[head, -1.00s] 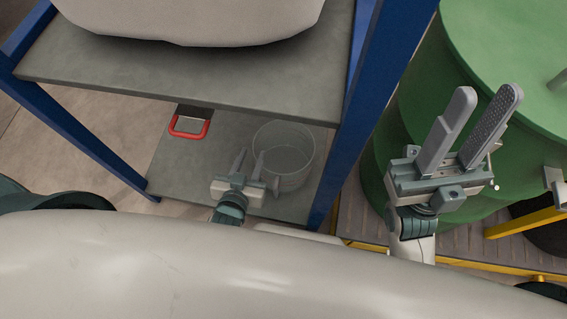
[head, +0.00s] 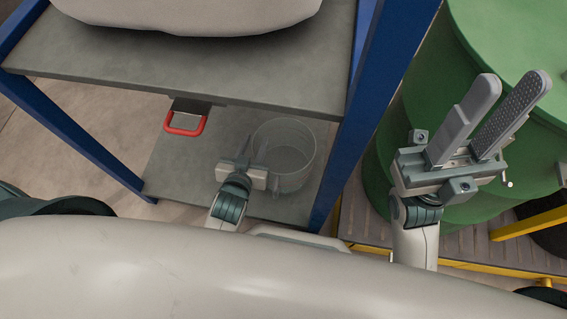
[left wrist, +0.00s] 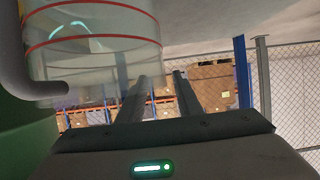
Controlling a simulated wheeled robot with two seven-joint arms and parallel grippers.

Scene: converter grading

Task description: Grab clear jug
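The clear jug (head: 290,165) stands on the lower grey shelf in the head view. It is see-through and round. In the left wrist view the clear jug (left wrist: 95,62) fills the upper left and shows red bands. My left gripper (head: 253,150) is open and empty, with its fingers at the jug's left side. In the left wrist view, my left gripper (left wrist: 160,80) has a gap between its fingers, and one finger overlaps the jug's edge. I cannot tell whether it touches. My right gripper (head: 513,88) is open and empty in front of the green drum.
The upper shelf (head: 200,75) bears a large pale sack (head: 190,15) and overhangs the lower shelf (head: 175,165). A red handle (head: 185,125) is left of the jug. Blue posts (head: 350,130) flank the rack. A green drum (head: 470,40) stands at the right.

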